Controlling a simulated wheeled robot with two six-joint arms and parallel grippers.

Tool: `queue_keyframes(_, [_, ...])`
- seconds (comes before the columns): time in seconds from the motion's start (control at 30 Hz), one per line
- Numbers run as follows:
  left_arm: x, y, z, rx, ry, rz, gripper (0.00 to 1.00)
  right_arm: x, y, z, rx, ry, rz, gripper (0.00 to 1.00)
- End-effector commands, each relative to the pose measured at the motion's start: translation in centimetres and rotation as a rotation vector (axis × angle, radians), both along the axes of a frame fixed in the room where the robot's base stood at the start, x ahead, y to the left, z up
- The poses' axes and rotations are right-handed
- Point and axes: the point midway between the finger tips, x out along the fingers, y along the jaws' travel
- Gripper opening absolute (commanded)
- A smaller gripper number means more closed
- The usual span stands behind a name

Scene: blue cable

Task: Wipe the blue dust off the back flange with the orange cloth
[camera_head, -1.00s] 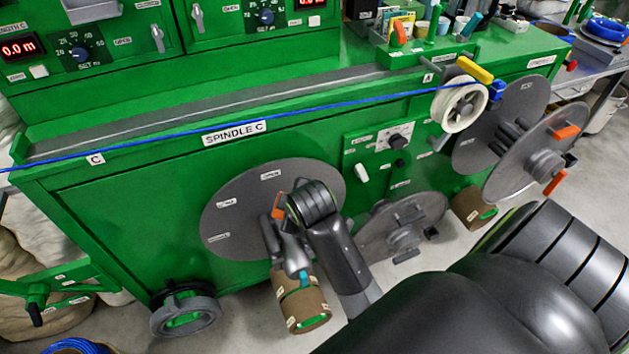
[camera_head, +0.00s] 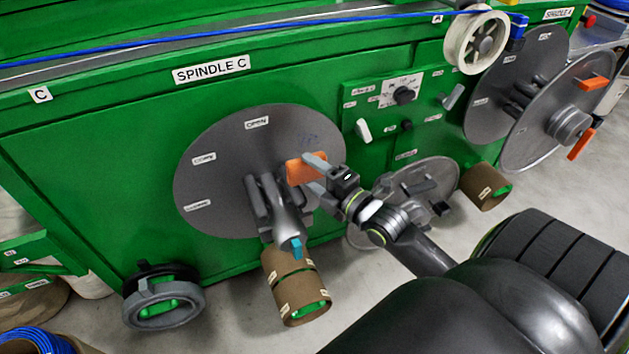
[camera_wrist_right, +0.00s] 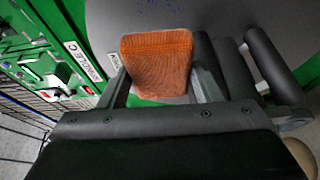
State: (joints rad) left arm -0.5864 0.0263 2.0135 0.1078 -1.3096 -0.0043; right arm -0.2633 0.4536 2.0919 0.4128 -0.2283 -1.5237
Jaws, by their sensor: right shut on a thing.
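The back flange (camera_head: 222,170) is the large grey disc on the front of the green cabinet, under the SPINDLE C label. Faint blue dust (camera_head: 309,139) speckles its upper right part; blue specks also show at the top of the right wrist view (camera_wrist_right: 158,4). My right gripper (camera_head: 314,174) is shut on the orange cloth (camera_head: 299,172), in front of the flange just below the dust. The cloth also fills the space between the fingers in the right wrist view (camera_wrist_right: 158,62). I cannot tell whether it touches the flange. My left gripper is out of view.
Grey spindle bars (camera_head: 262,200) with a blue-tipped handle (camera_head: 295,246) stick out close beside the gripper. A control panel (camera_head: 395,95) and another grey disc (camera_head: 425,185) lie right.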

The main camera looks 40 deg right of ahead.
Motion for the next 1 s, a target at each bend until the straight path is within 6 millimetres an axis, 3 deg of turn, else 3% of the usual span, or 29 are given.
queue_keyframes(0.23, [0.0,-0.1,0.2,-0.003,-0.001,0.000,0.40,0.7,-0.4,-0.1,-0.003,-0.018,0.004,0.40])
queue_keyframes(0.7, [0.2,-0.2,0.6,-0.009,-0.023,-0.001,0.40,5.0,-1.4,-0.1,-0.001,-0.016,0.004,0.40])
queue_keyframes(1.0, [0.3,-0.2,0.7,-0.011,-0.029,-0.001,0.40,5.8,-1.6,-0.1,-0.003,-0.015,0.003,0.40])
